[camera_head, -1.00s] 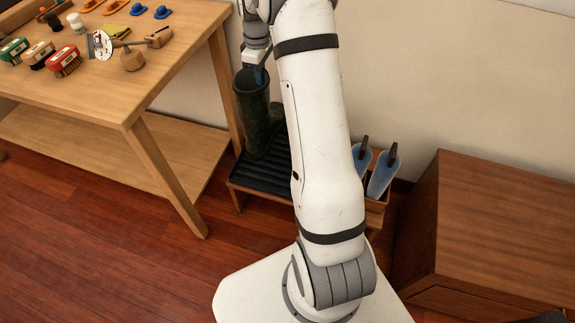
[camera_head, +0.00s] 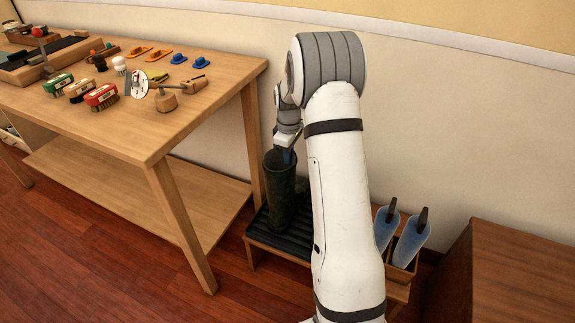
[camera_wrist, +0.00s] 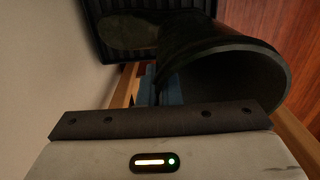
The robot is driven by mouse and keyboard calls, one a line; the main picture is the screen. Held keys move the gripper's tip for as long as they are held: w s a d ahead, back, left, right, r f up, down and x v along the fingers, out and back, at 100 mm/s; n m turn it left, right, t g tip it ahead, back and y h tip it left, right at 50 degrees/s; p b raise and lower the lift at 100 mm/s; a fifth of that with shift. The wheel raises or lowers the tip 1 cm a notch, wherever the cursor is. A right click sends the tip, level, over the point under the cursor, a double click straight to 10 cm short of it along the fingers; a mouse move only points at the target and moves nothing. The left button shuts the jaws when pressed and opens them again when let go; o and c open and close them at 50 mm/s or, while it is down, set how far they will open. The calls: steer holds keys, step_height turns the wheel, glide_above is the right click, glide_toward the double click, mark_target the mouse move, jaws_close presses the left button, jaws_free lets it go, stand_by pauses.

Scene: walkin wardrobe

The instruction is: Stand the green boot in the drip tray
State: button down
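The dark green boot (camera_head: 280,185) is upright at the black ribbed drip tray (camera_head: 262,238), with its lower part over the tray. I cannot tell for sure that its sole rests fully on it. My gripper (camera_head: 286,156) points down at the top of the boot shaft. In the wrist view the boot's round opening (camera_wrist: 240,78) faces me, and the ribbed tray (camera_wrist: 97,40) lies beyond it. The blue fingers of my gripper (camera_wrist: 164,92) are close together at the shaft's rim and look shut on its wall. The boot hides part of the fingers.
The tray sits on a low wooden stand, with blue-bladed items (camera_head: 410,240) in a wooden holder at its right. A wooden table (camera_head: 150,135) with brushes and small tools stands left. A brown cabinet (camera_head: 510,275) is at the right. The wall is close behind.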

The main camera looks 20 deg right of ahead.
steer(key=shift+f, duration=1.3)
steer(key=c, duration=1.6)
jaws_free()
